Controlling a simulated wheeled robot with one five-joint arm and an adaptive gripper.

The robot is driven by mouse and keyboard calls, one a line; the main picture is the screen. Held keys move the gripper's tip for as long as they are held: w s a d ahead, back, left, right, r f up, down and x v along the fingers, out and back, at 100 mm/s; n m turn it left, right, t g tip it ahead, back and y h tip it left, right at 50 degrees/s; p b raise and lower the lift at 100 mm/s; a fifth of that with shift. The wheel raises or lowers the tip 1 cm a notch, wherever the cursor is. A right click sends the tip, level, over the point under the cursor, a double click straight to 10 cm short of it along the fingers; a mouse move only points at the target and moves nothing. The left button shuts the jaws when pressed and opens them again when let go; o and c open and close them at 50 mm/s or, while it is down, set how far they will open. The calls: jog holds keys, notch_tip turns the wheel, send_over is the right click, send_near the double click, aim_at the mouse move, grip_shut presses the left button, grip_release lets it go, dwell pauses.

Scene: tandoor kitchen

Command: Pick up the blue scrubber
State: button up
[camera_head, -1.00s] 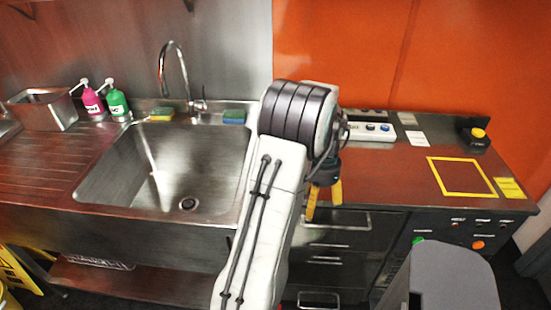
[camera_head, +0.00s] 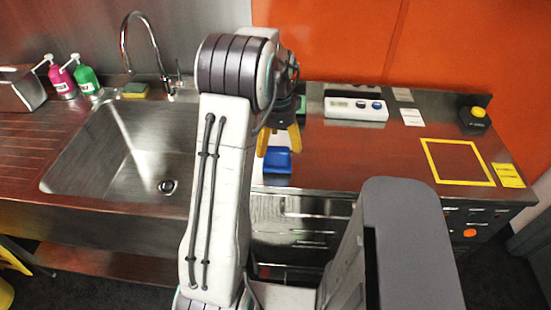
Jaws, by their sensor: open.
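My gripper (camera_head: 279,150) has two yellow fingers, spread apart and pointing down over the counter right of the sink. A small blue object (camera_head: 277,162) is on the counter, seen between and just below the fingertips. The fingers do not appear closed on it. I cannot tell whether it is the blue scrubber or a small dish. The blue-topped pad seen earlier on the sink's back ledge is now hidden behind my arm.
A white control box (camera_head: 356,108), yellow square outline (camera_head: 458,162) and yellow-topped button (camera_head: 476,113) are at right. The counter between is clear.

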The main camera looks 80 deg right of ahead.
aim_at(277, 151)
jog(key=shift+m, duration=1.2)
jog(key=shift+f, duration=0.25)
jog(key=shift+d+f+p, duration=0.15)
jog(key=shift+f+p, duration=0.25)
jog(key=shift+f, duration=1.35)
jog(key=shift+d+f+p, duration=0.15)
jog(key=shift+f+p, duration=0.2)
jog(key=shift+f, duration=1.35)
jog(key=c, duration=1.4)
jog(key=shift+o, duration=0.2)
jog(key=shift+r, duration=0.15)
notch_tip(277, 151, up, 4)
jog(key=shift+f+b, duration=0.2)
jog(key=shift+b, duration=0.3)
jog(key=s+a+r+b, duration=0.2)
jog(key=s+a+r, duration=0.4)
jog(key=s, duration=0.3)
jog(key=shift+s+a+r, duration=0.25)
jog(key=shift+s+r, duration=0.05)
jog(key=shift+r, duration=0.3)
